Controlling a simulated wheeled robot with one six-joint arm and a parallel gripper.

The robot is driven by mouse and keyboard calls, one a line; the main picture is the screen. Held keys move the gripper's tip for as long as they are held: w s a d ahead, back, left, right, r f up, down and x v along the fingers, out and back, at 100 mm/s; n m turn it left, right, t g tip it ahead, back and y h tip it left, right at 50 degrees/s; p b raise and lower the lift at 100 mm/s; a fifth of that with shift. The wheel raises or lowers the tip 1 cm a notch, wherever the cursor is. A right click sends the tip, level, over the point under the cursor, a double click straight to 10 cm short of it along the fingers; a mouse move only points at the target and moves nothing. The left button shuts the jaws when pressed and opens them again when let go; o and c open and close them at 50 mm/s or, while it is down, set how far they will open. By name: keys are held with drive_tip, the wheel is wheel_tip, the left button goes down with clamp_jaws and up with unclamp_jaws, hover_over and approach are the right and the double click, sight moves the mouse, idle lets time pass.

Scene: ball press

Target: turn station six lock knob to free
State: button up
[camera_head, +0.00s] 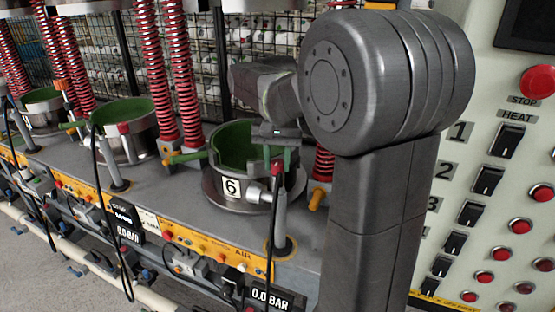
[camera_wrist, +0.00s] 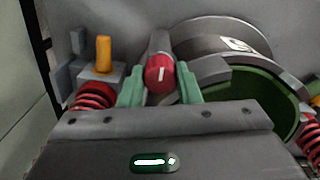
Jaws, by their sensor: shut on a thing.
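Station six is a metal cylinder mould (camera_head: 213,190) with a green lining and a white label "6" (camera_head: 231,188). Its lock knob (camera_head: 276,168) is small and red on a grey post at the mould's front. The knob also shows in the wrist view (camera_wrist: 160,73), with a white line pointing nearly straight up the picture. My gripper (camera_wrist: 160,85) is shut on the knob, a green finger on each side. In the head view my gripper (camera_head: 277,153) comes down over the knob from above, and my arm hides the area behind.
An orange-tipped lever (camera_wrist: 103,53) on a grey block stands beside my gripper. Red springs (camera_head: 185,90) rise behind the mould. More green-lined moulds (camera_head: 130,130) stand to the left. A panel with switches and red buttons (camera_head: 538,82) is at the right.

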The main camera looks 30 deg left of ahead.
drive_tip(key=n+p, duration=0.2)
drive_tip(key=n, duration=0.1)
drive_tip(key=shift+r+n, duration=0.15)
drive_tip(key=shift+n, duration=0.15)
drive_tip(key=n+p, duration=0.2)
drive_tip(key=n, duration=0.3)
drive_tip(key=shift+p, duration=0.3)
drive_tip(key=n+p, duration=0.1)
drive_tip(key=n, duration=0.4)
drive_tip(key=shift+n+p, duration=0.6)
drive_tip(key=shift+n, duration=1.2)
drive_tip(key=o, duration=1)
